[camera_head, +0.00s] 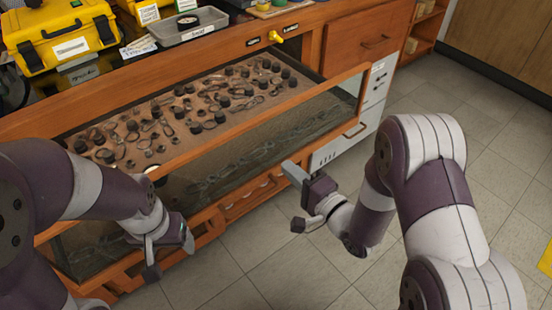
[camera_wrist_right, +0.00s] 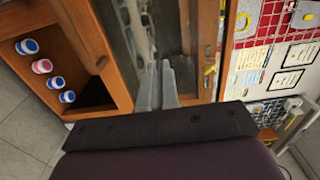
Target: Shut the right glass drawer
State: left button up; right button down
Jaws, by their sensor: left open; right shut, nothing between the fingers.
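The glass drawer (camera_head: 262,132) has a wooden frame and a glass front. In the head view it stands pulled out from the wooden cabinet, with its inside of small dark parts and loops exposed. My right gripper (camera_head: 288,168) is shut and empty in front of the glass, toward the drawer's right half. In the right wrist view, its fingers (camera_wrist_right: 156,86) are together and point at the glass panel (camera_wrist_right: 135,35); I cannot tell whether they touch it. My left gripper (camera_head: 168,258) is open and empty in front of the drawer's left part, partly hidden by its own wrist.
The cabinet top carries a yellow case (camera_head: 60,35), a grey tray (camera_head: 187,27) and a yellow valve (camera_head: 276,37). A closed wooden drawer (camera_head: 365,42) is at the right. An open shelf with several small reels (camera_wrist_right: 42,66) shows in the wrist view.

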aim_at(268, 150)
jog(key=b+x, duration=0.1)
jog(key=x, duration=0.4)
jog(key=shift+w+a, duration=0.15)
pick_arm(q)
jog(key=shift+f, duration=0.8)
pick_arm(e)
jog(key=shift+w, duration=0.1)
jog(key=b+x, duration=0.1)
jog(key=x, duration=1.4)
jog(key=shift+w+a, duration=0.15)
jog(key=shift+a, duration=0.1)
jog(key=x, duration=0.7)
jog(key=shift+w+a, duration=0.1)
jog(key=shift+w, duration=0.05)
jog(key=shift+w+a, duration=0.25)
jog(key=shift+w, duration=0.2)
pick_arm(q)
jog(key=shift+w+a+f, duration=0.55)
jog(key=shift+w, duration=0.25)
pick_arm(e)
jog(key=shift+r, duration=0.25)
